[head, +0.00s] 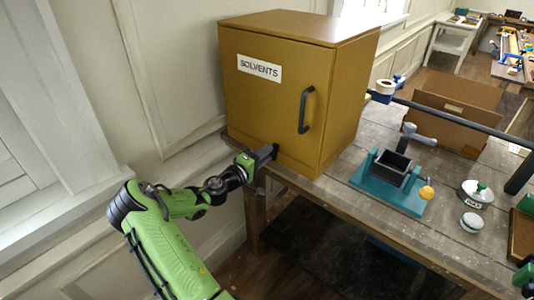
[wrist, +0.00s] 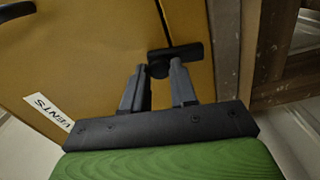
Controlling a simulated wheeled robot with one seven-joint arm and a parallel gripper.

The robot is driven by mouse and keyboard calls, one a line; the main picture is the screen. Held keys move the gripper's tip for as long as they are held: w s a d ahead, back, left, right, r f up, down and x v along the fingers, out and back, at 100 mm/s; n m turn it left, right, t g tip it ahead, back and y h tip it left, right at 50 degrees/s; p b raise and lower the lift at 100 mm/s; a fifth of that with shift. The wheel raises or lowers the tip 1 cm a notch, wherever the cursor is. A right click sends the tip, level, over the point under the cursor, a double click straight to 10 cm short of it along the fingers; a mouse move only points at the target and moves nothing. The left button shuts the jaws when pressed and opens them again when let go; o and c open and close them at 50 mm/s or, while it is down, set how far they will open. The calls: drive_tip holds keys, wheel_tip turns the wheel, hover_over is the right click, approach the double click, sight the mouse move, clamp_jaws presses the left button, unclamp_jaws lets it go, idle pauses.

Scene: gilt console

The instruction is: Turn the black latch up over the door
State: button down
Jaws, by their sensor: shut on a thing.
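The mustard cabinet (head: 310,35) stands on the bench with its door (head: 265,105) looking closed. The door has a SOLVENTS label (head: 259,68) and a dark handle (head: 306,110). My gripper (head: 270,152) is at the low front of the cabinet and hides the latch in the head view. In the wrist view the black latch (wrist: 188,51) is a short bar at the end of a dark seam by the door. My gripper (wrist: 161,68) is shut on the latch's near part, between its two grey fingertips. The latch bar crosses the line of the seam.
The wooden bench (head: 337,195) holds a teal fixture (head: 400,195), small round tins (head: 473,193) and an open cardboard box (head: 450,120) right of the cabinet. A panelled wall (head: 180,60) is close on the left. The floor below the bench edge is dark.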

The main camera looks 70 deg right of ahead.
drive_tip(key=shift+w+d+n+p, duration=0.15)
drive_tip(key=shift+w+n+p, duration=0.2)
drive_tip(key=shift+n, duration=0.45)
drive_tip(key=c, duration=0.9)
unclamp_jaws()
drive_tip(key=v, duration=1.5)
drive_tip(key=shift+w+a, duration=0.25)
drive_tip(key=shift+a, duration=0.1)
